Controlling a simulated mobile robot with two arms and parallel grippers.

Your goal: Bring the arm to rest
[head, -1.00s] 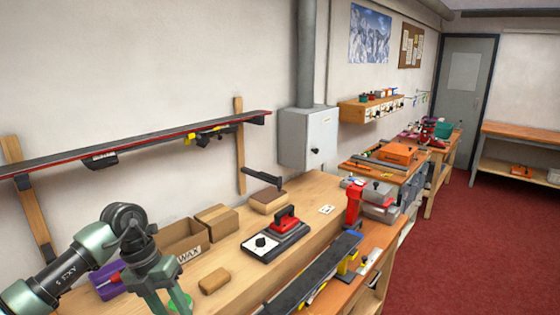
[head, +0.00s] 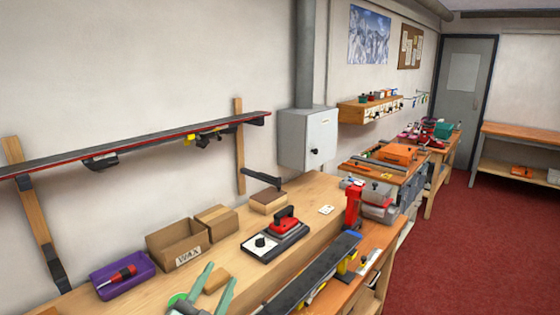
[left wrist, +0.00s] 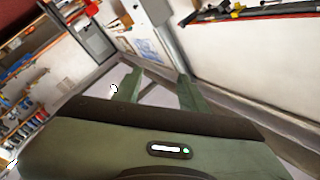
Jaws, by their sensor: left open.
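My left gripper (head: 221,273) is at the bottom edge of the head view, over the front part of the wooden bench (head: 325,192). Its two green fingers point up and away and are spread apart. A small brown block (head: 217,281) shows between and behind the fingers; I see no contact with it. In the left wrist view the fingers (left wrist: 159,80) are apart with nothing held between them. The rest of the left arm is out of the head view. My right gripper is not in view.
A purple tray (head: 106,289) with a red-handled tool, a WAX box (head: 167,247) and a red-handled iron (head: 284,224) stand on the bench. A ski (head: 320,269) lies along its front. Another ski (head: 140,141) hangs on the wall. Red floor is clear at right.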

